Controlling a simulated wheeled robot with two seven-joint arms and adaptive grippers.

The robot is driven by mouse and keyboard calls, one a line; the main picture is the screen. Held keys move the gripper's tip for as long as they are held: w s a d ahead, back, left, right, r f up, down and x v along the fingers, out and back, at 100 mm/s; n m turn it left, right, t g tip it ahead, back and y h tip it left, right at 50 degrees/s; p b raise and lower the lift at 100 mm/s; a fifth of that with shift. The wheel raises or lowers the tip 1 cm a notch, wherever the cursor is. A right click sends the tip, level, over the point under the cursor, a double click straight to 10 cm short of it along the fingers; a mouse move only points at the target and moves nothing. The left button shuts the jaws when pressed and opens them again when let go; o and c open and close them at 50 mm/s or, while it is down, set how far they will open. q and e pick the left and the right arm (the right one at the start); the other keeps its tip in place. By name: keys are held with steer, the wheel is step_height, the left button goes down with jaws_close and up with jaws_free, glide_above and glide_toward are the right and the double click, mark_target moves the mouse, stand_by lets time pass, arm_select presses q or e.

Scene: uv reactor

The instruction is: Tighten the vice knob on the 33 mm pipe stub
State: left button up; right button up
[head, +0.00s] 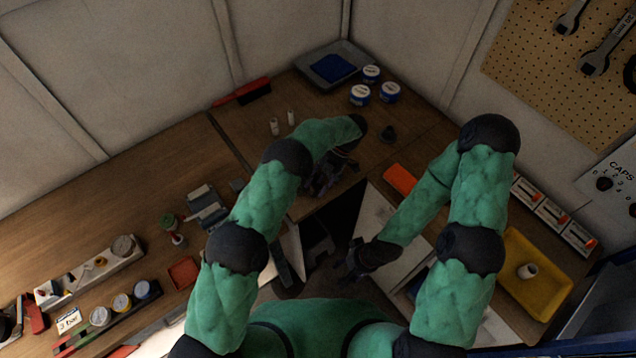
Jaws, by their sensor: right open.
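My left gripper (326,181) hangs over the workbench near the inner corner, mostly hidden by its own arm and shadow. I cannot tell its finger state or whether it touches anything. My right gripper (345,264) is open, low and close to my body, in a dark area in front of the bench. A grey block-like device (207,208) on the left bench may be the vice, but I cannot tell for sure. I cannot make out a vice knob. A short pale cylinder (527,270) lies in the yellow tray; I cannot tell whether it is the pipe stub.
The yellow tray (548,303) is at the right. White-and-blue tubs (389,92) and a grey tray with a blue pad (333,66) stand in the back corner. A red-handled brush (242,92) lies at the wall. Wrenches hang on the pegboard (560,70).

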arm_select(q)
steer(key=v, duration=1.2)
stand_by(0.5)
